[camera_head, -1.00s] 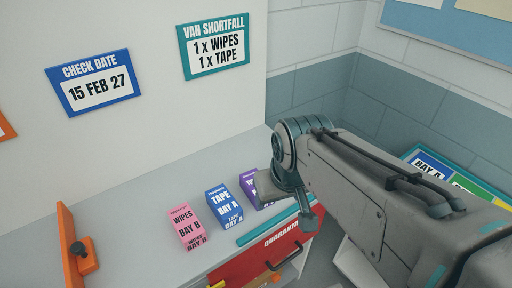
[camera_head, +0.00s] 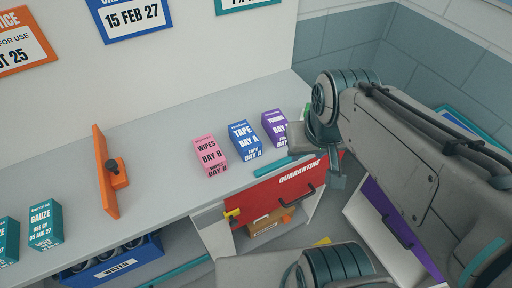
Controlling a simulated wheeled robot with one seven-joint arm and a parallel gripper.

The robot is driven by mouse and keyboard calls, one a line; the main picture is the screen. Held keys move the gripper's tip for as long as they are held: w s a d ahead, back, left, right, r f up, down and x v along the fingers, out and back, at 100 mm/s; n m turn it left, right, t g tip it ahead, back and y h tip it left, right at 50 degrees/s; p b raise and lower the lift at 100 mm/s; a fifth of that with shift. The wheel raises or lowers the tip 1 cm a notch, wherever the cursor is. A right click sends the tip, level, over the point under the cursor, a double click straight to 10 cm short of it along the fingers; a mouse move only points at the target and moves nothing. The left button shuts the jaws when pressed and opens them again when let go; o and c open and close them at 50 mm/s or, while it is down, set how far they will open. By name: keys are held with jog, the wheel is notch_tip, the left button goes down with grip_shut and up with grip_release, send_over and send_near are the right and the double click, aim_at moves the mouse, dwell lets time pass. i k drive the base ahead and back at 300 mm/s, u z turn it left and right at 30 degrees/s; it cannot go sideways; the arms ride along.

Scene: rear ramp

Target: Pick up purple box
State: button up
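The purple box (camera_head: 274,127) stands upright on the grey counter in the head view, at the right end of a row of three boxes. Its label is partly readable, and its right edge is close to my arm in the picture. My gripper (camera_head: 319,152) is at the end of my arm, just right of the purple box. The arm joint and links cover most of it. Its fingers are not clear, so I cannot tell whether it is open or shut. I see nothing held.
A blue tape box (camera_head: 244,141) and a pink wipes box (camera_head: 210,153) stand left of the purple box. An orange divider (camera_head: 106,172) and teal gauze boxes (camera_head: 45,224) are farther left. A red quarantine drawer (camera_head: 270,194) is below the counter. Bare counter lies between divider and pink box.

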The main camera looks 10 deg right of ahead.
aim_at(274, 123)
jog(key=u, duration=0.05)
jog(key=k, duration=1.15)
jog(key=u, duration=0.35)
jog(key=i, duration=0.75)
jog(key=z, duration=0.2)
